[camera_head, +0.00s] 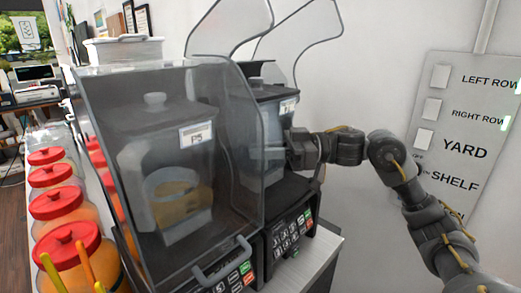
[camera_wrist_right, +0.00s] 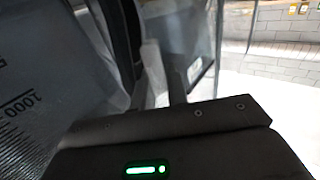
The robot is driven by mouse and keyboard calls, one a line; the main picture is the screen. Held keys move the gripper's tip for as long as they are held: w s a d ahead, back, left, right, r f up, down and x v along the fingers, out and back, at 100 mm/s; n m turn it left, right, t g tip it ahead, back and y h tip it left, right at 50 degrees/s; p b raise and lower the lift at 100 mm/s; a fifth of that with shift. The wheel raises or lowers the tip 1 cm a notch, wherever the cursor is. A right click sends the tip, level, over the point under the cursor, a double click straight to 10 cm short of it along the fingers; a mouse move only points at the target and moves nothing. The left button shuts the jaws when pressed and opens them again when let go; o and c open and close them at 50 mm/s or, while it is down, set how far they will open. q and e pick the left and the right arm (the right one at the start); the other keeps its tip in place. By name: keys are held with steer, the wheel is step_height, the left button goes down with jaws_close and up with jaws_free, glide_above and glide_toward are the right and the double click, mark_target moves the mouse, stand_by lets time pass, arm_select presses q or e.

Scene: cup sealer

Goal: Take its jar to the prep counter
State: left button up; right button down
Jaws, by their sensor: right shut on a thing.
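My right gripper (camera_head: 284,152) reaches in from the right at the rear blender. It is shut on that blender's jar (camera_head: 274,122), a dark translucent jar with a pale label, seen partly through the front machine's clear hood. The exact part it grips is hidden in the head view. In the right wrist view, a clear jar wall (camera_wrist_right: 28,105) with a 1000 mark stands at the left, close to the gripper (camera_wrist_right: 160,85). A second jar (camera_head: 180,205), with some yellowish content and a label, stands inside the front blender's closed hood. My left gripper is not in view.
The front blender (camera_head: 225,285) has a clear hood (camera_head: 100,130) and keypad. Clear raised covers (camera_head: 235,25) rise behind. Several red-lidded orange jars (camera_head: 68,240) line the left. A wall panel (camera_head: 465,150) with switches reads LEFT ROW, RIGHT ROW, YARD and SHELF.

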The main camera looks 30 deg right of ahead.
mark_target(268, 137)
steer(key=shift+r+b, duration=0.5)
steer(key=shift+r, duration=1.05)
steer(key=shift+s+d+r, duration=0.1)
steer(key=shift+r, duration=0.05)
steer(key=s+d+b, duration=0.3)
steer(key=s+b, duration=0.1)
steer(key=s, duration=0.4)
steer(key=s+d+b, duration=0.3)
steer(key=s+b, duration=0.1)
steer(key=s, duration=0.5)
steer(key=shift+b, duration=0.3)
steer(key=shift+r, duration=0.15)
step_height(268, 137, up, 3)
steer(key=p, duration=0.3)
steer(key=shift+w+a, duration=0.1)
steer(key=shift+w, duration=0.1)
